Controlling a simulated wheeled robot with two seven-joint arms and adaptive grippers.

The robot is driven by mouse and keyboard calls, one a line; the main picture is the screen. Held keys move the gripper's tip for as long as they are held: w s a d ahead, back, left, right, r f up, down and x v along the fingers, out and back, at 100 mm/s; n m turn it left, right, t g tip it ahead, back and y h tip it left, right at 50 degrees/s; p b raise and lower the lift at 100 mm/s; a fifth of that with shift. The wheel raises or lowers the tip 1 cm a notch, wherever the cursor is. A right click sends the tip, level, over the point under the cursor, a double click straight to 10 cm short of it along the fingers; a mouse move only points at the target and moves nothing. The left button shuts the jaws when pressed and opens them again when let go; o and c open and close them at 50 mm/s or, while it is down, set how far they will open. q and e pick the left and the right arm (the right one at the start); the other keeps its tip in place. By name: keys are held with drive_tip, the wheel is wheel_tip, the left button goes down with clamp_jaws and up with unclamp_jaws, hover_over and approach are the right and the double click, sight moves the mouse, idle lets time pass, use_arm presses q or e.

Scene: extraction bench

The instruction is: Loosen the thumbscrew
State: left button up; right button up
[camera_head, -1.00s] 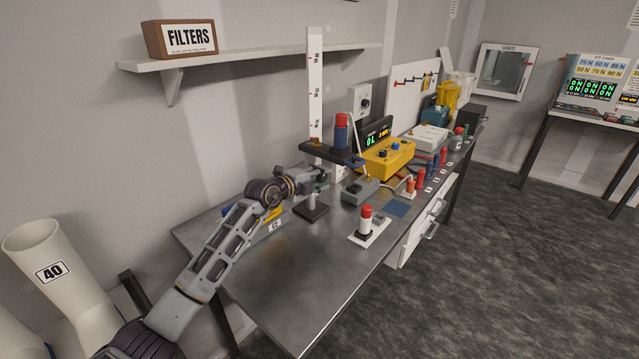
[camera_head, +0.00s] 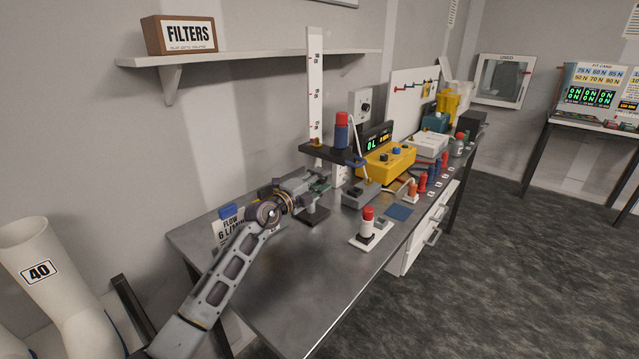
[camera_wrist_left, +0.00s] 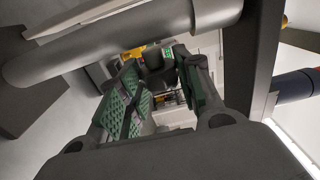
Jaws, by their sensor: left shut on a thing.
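The stand has a tall white scale post (camera_head: 315,85) and a dark platform (camera_head: 322,153) that bears a blue cylinder with a red top (camera_head: 341,132). My left gripper (camera_head: 322,185) is just under the platform, beside the post. In the left wrist view its green-padded fingers (camera_wrist_left: 157,92) are closed in around a dark rounded part (camera_wrist_left: 154,62), which I take to be the thumbscrew. The fingers and the stand hide most of the thumbscrew, and its threads are not visible. My right gripper is not in view.
A flow card (camera_head: 229,232) stands behind my left arm. A grey box (camera_head: 361,194) and a yellow meter (camera_head: 386,160) stand right of the post. A red-topped white cylinder (camera_head: 367,222) stands nearer the front. The bench front (camera_head: 290,295) is clear.

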use_arm(q)
drive_tip(key=shift+f, duration=0.1)
drive_tip(key=o, duration=1)
drive_tip(key=shift+s+a, duration=0.1)
drive_tip(key=shift+v, duration=5.85)
